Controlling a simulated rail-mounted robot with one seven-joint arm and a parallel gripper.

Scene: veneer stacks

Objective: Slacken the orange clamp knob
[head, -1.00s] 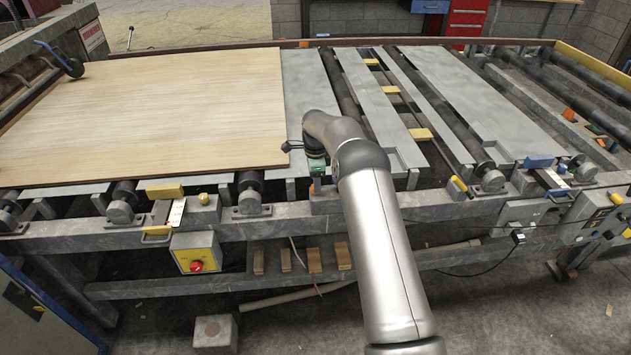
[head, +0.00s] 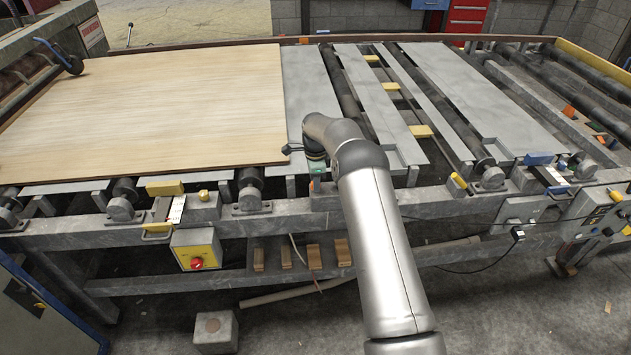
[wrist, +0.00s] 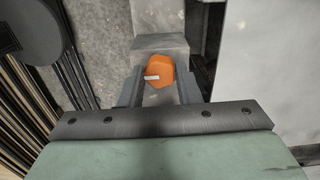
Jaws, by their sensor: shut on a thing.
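The orange clamp knob (wrist: 159,72) is in the upper middle of the wrist view, in front of a grey metal block (wrist: 160,43). It has a small white mark on its face. My gripper (wrist: 159,88) is shut on the knob, with one dark finger on each side of it. In the head view my arm reaches to the front rail, and my gripper there is mostly hidden behind my wrist.
A large wood veneer sheet (head: 150,110) lies left of my arm, its corner close to my wrist. Grey metal slats (head: 380,105) and rollers lie to the right. A yellow box with a red button (head: 196,255) hangs from the front rail (head: 420,212).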

